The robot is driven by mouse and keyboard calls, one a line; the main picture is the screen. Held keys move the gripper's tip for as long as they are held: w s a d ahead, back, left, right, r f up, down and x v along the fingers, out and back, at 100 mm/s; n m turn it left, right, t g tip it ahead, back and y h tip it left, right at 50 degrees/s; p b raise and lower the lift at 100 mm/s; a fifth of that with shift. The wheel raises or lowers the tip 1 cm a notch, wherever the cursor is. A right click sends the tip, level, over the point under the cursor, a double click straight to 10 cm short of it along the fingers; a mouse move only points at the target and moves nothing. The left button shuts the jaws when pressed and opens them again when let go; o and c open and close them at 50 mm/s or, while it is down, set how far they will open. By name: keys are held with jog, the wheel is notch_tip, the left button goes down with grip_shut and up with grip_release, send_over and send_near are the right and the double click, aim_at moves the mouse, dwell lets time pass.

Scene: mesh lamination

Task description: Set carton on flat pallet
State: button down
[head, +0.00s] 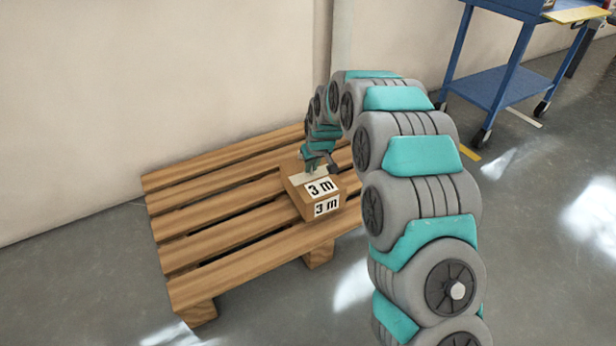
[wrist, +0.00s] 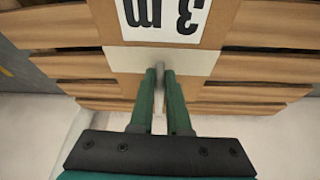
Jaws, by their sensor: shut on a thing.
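The carton (head: 318,197) is a small brown box with "3 m" labels and a pale tape strip. It is at the right part of the wooden flat pallet (head: 215,245), over its slats; I cannot tell whether it rests on them or hangs just above. My gripper (head: 318,165) reaches down to the carton's top from behind. In the wrist view, the green fingers of my gripper (wrist: 160,72) are close together at the tape on the carton (wrist: 115,62), shut on a small grey part there. The pallet's slats (wrist: 270,25) show behind the carton.
A cream wall (head: 150,90) stands right behind the pallet. A blue wheeled cart (head: 510,85) stands at the back right. The grey floor (head: 540,240) to the right is clear. The pallet's left slats are bare.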

aim_at(308, 175)
jog(key=shift+s+a, duration=0.1)
jog(key=shift+a, duration=0.5)
notch_tip(308, 175, down, 4)
jog(key=shift+r+b, duration=0.15)
jog(key=shift+b, duration=0.25)
jog(key=c, duration=0.9)
grip_release()
